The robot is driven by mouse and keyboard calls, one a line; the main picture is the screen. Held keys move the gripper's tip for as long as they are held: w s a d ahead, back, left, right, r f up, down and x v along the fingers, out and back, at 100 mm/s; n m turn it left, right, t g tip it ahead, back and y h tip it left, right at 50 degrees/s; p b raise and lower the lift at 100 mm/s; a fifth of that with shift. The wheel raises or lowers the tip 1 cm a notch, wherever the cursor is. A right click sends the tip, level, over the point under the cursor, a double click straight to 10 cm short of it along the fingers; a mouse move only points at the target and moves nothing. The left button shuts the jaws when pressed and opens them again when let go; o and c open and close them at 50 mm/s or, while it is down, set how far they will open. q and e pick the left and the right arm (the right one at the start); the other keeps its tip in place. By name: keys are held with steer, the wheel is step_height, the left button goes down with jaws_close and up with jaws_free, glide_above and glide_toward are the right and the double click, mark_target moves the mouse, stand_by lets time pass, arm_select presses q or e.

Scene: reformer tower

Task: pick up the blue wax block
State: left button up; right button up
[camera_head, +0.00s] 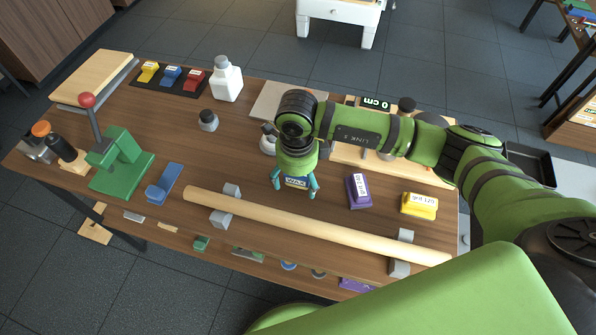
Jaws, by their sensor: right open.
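The blue wax block (297,182), with a white WAX label, lies on the wooden workbench (235,175) just behind the long wooden rod. My right gripper (294,187) reaches down over it from above. Its two teal fingers are open, one on the left and one on the right of the block. The gripper body hides the back of the block. I cannot tell whether the fingers touch it. My left gripper is not in view.
A long wooden rod (320,226) rests on grey supports in front. A purple block (358,191) and a yellow block (419,205) lie to the right. A green press (120,160) and another blue block (164,184) are left. A white bottle (227,80) stands behind.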

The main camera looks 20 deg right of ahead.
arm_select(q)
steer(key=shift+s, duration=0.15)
arm_select(e)
steer(key=c, duration=1.2)
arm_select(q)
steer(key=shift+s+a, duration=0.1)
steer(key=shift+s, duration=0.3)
arm_select(e)
steer(key=shift+c, duration=0.5)
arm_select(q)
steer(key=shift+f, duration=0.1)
arm_select(e)
steer(key=shift+r+b, duration=0.35)
steer(key=shift+r, duration=0.15)
step_height(320, 180, up, 3)
steer(key=shift+w+b, duration=0.1)
steer(key=shift+b, duration=0.7)
steer(key=s+d+r+b, duration=0.2)
steer(key=s+d+r, duration=0.5)
steer(key=s, duration=0.2)
steer(key=shift+d+b, duration=0.3)
steer(key=shift+b, duration=0.1)
steer(key=o, duration=0.5)
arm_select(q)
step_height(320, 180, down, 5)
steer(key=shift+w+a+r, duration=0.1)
arm_select(e)
steer(key=c, duration=0.3)
